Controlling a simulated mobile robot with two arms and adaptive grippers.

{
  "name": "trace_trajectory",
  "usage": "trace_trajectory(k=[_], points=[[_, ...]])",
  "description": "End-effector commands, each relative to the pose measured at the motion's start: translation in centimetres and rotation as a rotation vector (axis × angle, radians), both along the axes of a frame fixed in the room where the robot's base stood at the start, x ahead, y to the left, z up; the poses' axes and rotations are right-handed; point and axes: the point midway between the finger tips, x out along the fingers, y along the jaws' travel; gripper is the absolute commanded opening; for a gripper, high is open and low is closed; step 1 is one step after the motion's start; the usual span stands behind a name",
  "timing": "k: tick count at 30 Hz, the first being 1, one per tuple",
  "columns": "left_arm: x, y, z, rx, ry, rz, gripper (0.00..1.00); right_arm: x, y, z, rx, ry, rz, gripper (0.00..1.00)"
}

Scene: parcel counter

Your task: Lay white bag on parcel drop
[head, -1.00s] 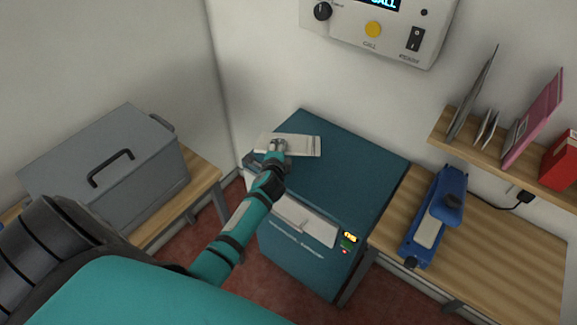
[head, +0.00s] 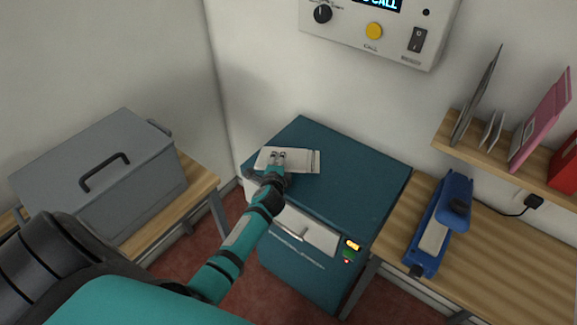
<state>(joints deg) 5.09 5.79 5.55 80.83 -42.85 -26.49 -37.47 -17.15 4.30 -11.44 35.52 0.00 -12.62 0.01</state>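The white bag (head: 301,160) is a flat, pale packet with a darker band near its right end. It is over the rear left part of the teal parcel drop's top (head: 345,185). I cannot tell whether it touches the top or is held just above it. My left gripper (head: 278,157) reaches in from the front, its fingertips at the bag's left half, and appears shut on it. The fingers partly cover the bag. My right gripper is not in view.
A grey lidded box (head: 110,180) stands on a wooden table at left. A blue device (head: 438,225) sits on the wooden counter at right, below a shelf (head: 480,152) with envelopes. A wall panel (head: 375,32) hangs above. The drop's right side top is clear.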

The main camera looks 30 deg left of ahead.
Motion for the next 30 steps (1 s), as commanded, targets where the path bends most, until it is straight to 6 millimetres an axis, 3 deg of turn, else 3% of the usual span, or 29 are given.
trace_trajectory(k=[18, 30], points=[[-5.8, -3.0, 2.6, -0.002, 0.000, -0.001, 0.27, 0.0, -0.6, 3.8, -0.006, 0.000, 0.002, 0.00], [-6.6, -3.4, 2.8, 0.000, 0.000, 0.000, 0.27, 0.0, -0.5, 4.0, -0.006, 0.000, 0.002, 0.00]])
